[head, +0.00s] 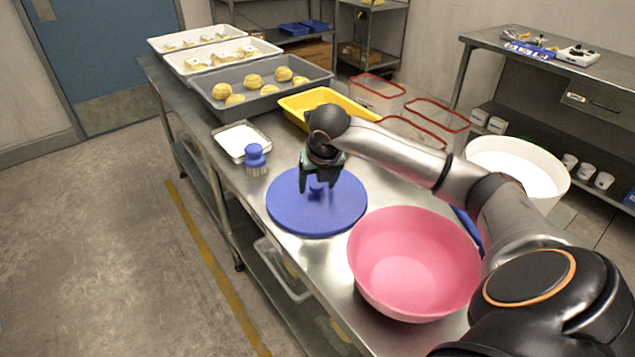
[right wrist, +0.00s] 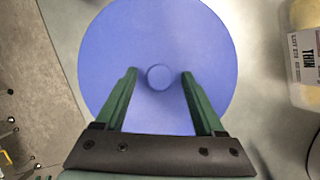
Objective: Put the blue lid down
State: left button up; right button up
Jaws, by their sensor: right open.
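The blue lid (head: 290,212) is a round disc with a small knob at its centre. It lies flat on the steel table (head: 245,180), close to the table's left edge. My right gripper (head: 318,190) is over the middle of the lid, pointing down. In the right wrist view the lid (right wrist: 160,30) fills the middle, and the gripper's green fingers (right wrist: 158,78) stand apart on either side of the knob (right wrist: 160,77) with gaps to it. The right gripper is open and empty. My left gripper is not in view.
A pink bowl (head: 410,262) stands just in front of the lid. A blue brush (head: 256,158) and a small white tray (head: 242,142) are behind it.

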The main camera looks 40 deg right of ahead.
jog(key=shift+r, duration=0.3)
jog(key=v, duration=1.1)
jog(key=shift+s+r+p, duration=0.2)
jog(key=shift+r+p, duration=0.1)
jog(key=shift+p, duration=0.15)
jog(key=shift+a, duration=0.1)
